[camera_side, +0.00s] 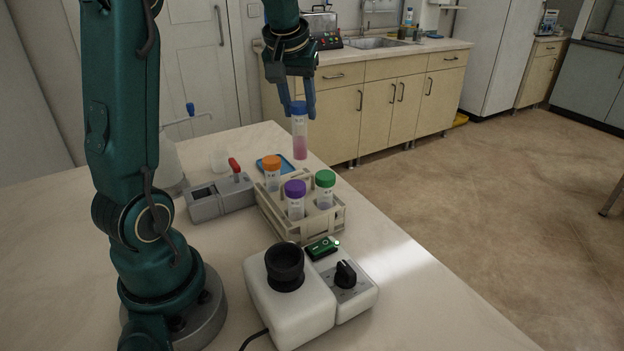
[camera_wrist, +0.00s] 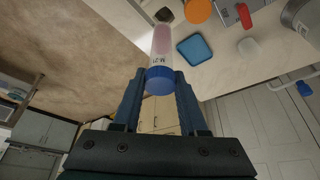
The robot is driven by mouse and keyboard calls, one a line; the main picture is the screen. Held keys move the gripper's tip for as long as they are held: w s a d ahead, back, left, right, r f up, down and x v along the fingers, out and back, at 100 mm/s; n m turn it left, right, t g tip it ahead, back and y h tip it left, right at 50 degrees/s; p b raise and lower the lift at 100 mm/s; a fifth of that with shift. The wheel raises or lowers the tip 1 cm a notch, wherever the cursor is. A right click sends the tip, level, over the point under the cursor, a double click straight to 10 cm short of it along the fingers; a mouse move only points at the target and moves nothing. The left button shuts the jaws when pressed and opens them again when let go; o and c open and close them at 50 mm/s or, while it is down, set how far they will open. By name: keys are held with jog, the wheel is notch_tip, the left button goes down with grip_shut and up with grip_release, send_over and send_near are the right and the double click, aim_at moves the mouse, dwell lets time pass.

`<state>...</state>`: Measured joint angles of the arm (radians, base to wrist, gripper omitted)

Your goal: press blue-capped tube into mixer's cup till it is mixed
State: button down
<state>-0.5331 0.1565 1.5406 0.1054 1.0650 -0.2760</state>
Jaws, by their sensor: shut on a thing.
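My gripper (camera_side: 299,106) is shut on the blue-capped tube (camera_side: 300,138), holding it by the cap. The tube hangs upright above the back of the tube rack and holds pink liquid in its lower part. In the wrist view the blue cap (camera_wrist: 159,80) sits between the fingertips (camera_wrist: 160,84), with the pink liquid toward the far end. The mixer (camera_side: 292,304) is a white box at the front of the table in the side view. Its black cup (camera_side: 285,265) is on top and empty, apart from the tube. A green-lit switch (camera_side: 322,248) and black knob (camera_side: 345,274) are beside it.
The beige rack (camera_side: 268,213) holds orange-capped (camera_side: 272,176), purple-capped (camera_side: 295,200) and green-capped (camera_side: 325,190) tubes. A grey device with a red handle (camera_side: 220,197) stands left of it. A blue tray (camera_side: 277,163) lies behind. The table's right front is clear.

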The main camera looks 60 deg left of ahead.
jog(key=d+r+m+t+h, duration=0.1)
jog(key=d+r+m+h, duration=0.15)
jog(key=d+m, duration=0.45)
jog(key=d+r+m+h, duration=0.2)
jog(key=d+r+m, duration=0.25)
jog(key=d, duration=0.35)
jog(key=s+d, duration=0.4)
jog(key=s, duration=0.3)
jog(key=s+d, duration=0.4)
jog(key=s, duration=0.4)
notch_tip(320, 180, down, 6)
jog(key=shift+w+a, duration=0.15)
jog(key=shift+a, duration=0.05)
jog(key=shift+f, duration=0.6)
dwell(1.7)
jog(key=shift+r, duration=0.1)
dwell(0.5)
jog(key=shift+r, duration=2.95)
